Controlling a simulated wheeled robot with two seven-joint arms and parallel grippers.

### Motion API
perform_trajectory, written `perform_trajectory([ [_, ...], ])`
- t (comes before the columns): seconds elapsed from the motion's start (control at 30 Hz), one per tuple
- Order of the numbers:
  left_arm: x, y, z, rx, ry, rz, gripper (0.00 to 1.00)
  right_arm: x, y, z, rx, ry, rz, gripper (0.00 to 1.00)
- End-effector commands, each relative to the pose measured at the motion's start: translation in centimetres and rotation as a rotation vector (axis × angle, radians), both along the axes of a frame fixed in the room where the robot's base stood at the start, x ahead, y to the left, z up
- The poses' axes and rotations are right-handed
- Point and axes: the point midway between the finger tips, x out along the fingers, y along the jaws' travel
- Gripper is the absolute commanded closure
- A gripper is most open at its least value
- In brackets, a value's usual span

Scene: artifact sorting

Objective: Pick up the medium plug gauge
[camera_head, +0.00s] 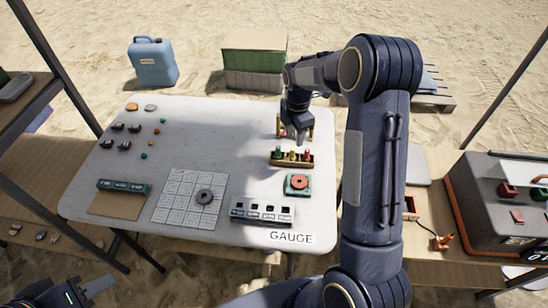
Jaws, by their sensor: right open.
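A small dark-edged wooden rack (273,162) stands at the right of the white table and holds three upright plug gauges in a row: one with a green top (278,153), one with a yellow top (291,155) and one with a red top (306,155). Their sizes are too small to compare, so I cannot tell which is medium. My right gripper (297,138) is open and points down just behind and above the rack, near the middle gauge. It partly hides a wooden stand with something red behind it. My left gripper (98,286) is at the bottom left corner, away from the table, its jaws unclear.
A green block with a red ring (299,183), a slotted block (262,213) and a gridded plate with a grey ring (205,195) lie nearer the front. Small artifacts lie at the left. The table (220,130) is clear in its middle.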

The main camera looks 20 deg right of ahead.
Motion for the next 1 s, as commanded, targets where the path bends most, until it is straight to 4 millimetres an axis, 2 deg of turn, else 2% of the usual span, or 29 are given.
perform_trajectory([
  [0.6,0.0,0.0,1.5,0.000,0.000,0.000,0.63,0.1,0.0,-7.4,-0.003,0.005,0.011,0.59],
  [0.87,0.0,0.0,1.4,0.000,0.000,0.000,0.63,0.1,0.1,-7.9,-0.002,0.003,0.010,0.59],
  [1.0,0.0,0.0,1.4,0.000,0.000,0.000,0.63,0.1,0.1,-7.8,-0.002,0.002,0.010,0.75],
])
